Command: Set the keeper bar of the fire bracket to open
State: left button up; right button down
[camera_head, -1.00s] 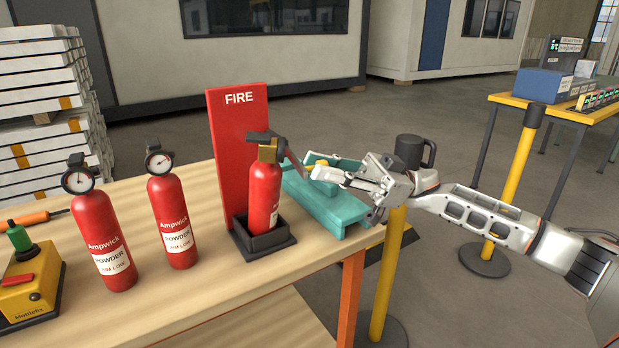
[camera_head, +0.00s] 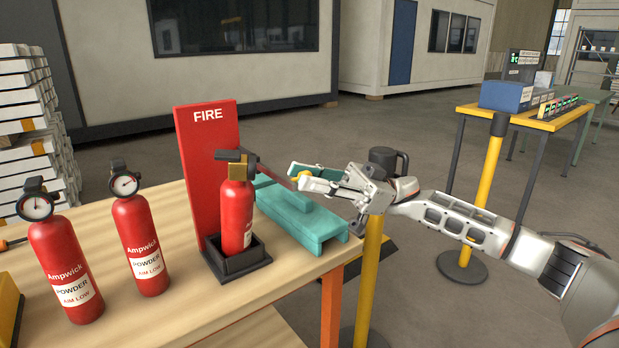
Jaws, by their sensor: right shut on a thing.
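The fire bracket is a red upright panel marked FIRE (camera_head: 193,150) with a black base tray (camera_head: 238,268). A red extinguisher (camera_head: 235,212) stands upright in the tray. A thin dark keeper bar (camera_head: 274,176) reaches from near the extinguisher's head out to the right, away from the panel. The fingers hide how the bar meets the knob. My left gripper is not in view.
Two loose extinguishers (camera_head: 65,265) (camera_head: 141,245) stand to the left. A yellow post (camera_head: 372,265) stands beyond the bench's right edge. The front of the wooden bench (camera_head: 190,310) is clear.

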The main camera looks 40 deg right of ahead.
jog(key=c, duration=2)
grip_release()
jog(key=shift+w+d+r, duration=0.15)
jog(key=shift+w, duration=0.05)
jog(key=shift+o, duration=0.6)
jog(key=shift+w, duration=0.1)
jog(key=shift+f, duration=0.2)
jog(key=v, duration=1.1)
jog(key=shift+d, duration=0.35)
